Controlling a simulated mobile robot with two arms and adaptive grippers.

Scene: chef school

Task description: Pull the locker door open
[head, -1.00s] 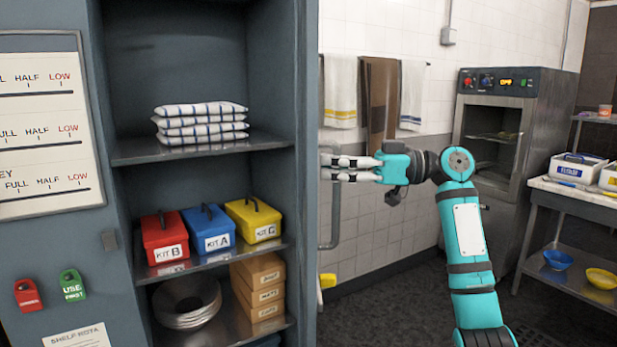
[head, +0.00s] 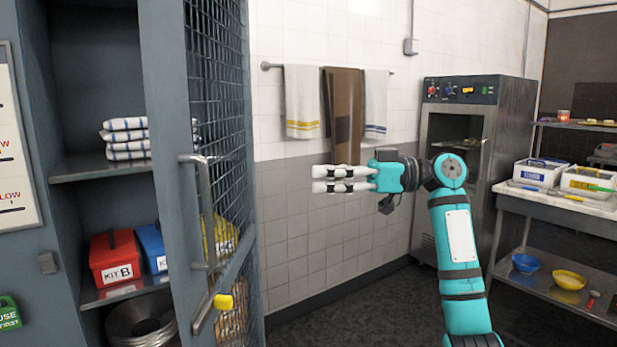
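The grey locker door (head: 172,250) stands ajar, its free edge towards me and its outer mesh face turned to the right. Its long bar handle (head: 204,215) runs upright near the free edge, with a yellow-ended latch (head: 222,301) below. The locker (head: 45,110) behind shows its shelves on the left; the door hides its right part, partly visible through the mesh. My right gripper (head: 313,179) points left, to the right of the door and apart from the handle. Its two white fingers lie close together with nothing between them. My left gripper is out of view.
Striped folded cloths (head: 125,138), a red kit box (head: 115,260) and a blue one (head: 151,247) sit inside. Towels (head: 303,100) hang on the tiled wall. A steel cabinet (head: 465,150) and a side table (head: 540,207) stand right. Dark floor (head: 345,310) is clear.

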